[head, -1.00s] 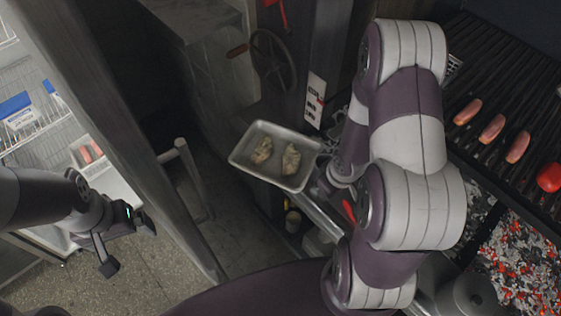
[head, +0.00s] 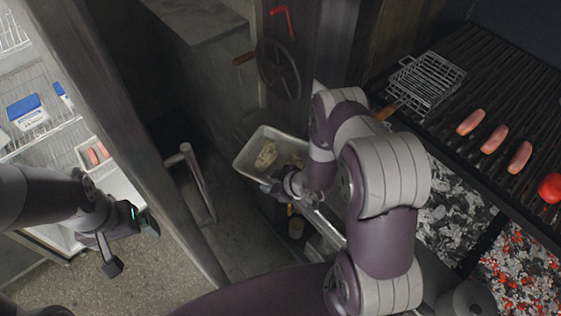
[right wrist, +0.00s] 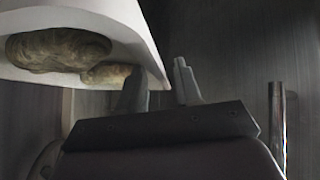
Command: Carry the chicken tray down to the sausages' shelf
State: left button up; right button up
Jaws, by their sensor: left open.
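The chicken tray (head: 243,168), pale with chicken pieces (head: 266,156) in it, is in the middle of the head view, above the narrow floor gap left of the grill. My right gripper (head: 271,186) is at its near edge. The arm hides part of the tray. A small white tray with sausages (head: 97,153) sits on a wire shelf (head: 50,137) in the open fridge at the left. My left gripper (head: 131,245) is open and empty before the fridge.
A post (head: 130,140) and a metal rail (head: 198,182) stand between the chicken tray and the fridge. A handwheel (head: 279,72) is behind the tray. The grill (head: 500,85) at the right holds several sausages, a tomato and a wire basket (head: 428,85), above glowing coals.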

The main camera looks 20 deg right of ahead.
jog(key=shift+w+a+f, duration=0.1)
jog(key=shift+w+f, duration=0.25)
jog(key=shift+f, duration=0.05)
jog(key=shift+s+r, duration=0.1)
grip_shut()
